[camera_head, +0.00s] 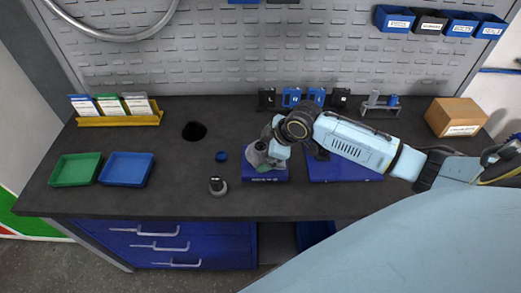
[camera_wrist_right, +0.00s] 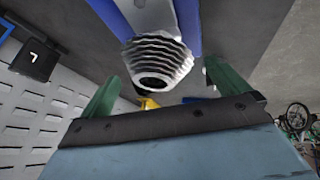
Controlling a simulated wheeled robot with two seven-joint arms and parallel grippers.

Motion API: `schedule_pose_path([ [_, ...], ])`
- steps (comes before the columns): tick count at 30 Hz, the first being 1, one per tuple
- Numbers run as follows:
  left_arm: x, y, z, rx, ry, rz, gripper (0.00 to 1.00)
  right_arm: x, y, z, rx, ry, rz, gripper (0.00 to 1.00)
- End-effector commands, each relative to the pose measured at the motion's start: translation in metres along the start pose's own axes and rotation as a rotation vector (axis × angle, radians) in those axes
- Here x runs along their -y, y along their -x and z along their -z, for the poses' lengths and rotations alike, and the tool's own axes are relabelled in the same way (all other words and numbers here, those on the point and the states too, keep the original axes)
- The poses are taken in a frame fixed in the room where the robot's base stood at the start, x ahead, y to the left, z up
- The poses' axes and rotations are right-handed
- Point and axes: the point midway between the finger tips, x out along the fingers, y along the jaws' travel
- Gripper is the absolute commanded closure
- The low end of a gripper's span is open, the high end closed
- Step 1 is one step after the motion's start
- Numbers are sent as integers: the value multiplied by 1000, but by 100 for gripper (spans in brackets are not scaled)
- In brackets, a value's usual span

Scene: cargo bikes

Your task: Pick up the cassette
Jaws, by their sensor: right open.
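The cassette (camera_wrist_right: 158,60), a silver stack of ridged, tapering sprockets with a dark hole in its end, shows in the right wrist view. It lies ahead of and between the two green fingers of my right gripper (camera_wrist_right: 158,90), with a visible gap to each finger. The gripper is open and empty. In the head view, my right gripper (camera_head: 262,158) is over a small blue tray (camera_head: 266,178) on the bench. There I cannot clearly tell the cassette from the gripper that covers the spot. My left gripper is not in view.
A larger blue tray (camera_head: 345,177) lies to the right under my right arm. A dark cylindrical part (camera_head: 217,186) and a blue cap (camera_head: 221,156) stand to the left. Green (camera_head: 75,169) and blue (camera_head: 126,169) trays are farther left. A cardboard box (camera_head: 456,117) is at the right.

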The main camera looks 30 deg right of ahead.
Motion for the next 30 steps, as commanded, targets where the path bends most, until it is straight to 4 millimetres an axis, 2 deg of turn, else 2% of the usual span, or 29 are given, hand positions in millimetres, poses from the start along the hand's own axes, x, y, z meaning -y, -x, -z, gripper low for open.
schedule_pose_path([
  [3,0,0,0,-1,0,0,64,0,-8,0,-1,0,0,0],
  [10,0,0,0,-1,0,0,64,0,-9,0,0,1,0,0],
  [23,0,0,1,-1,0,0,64,0,-9,0,0,0,0,55],
  [30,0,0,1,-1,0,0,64,-1,-7,1,-2,1,-2,56],
])
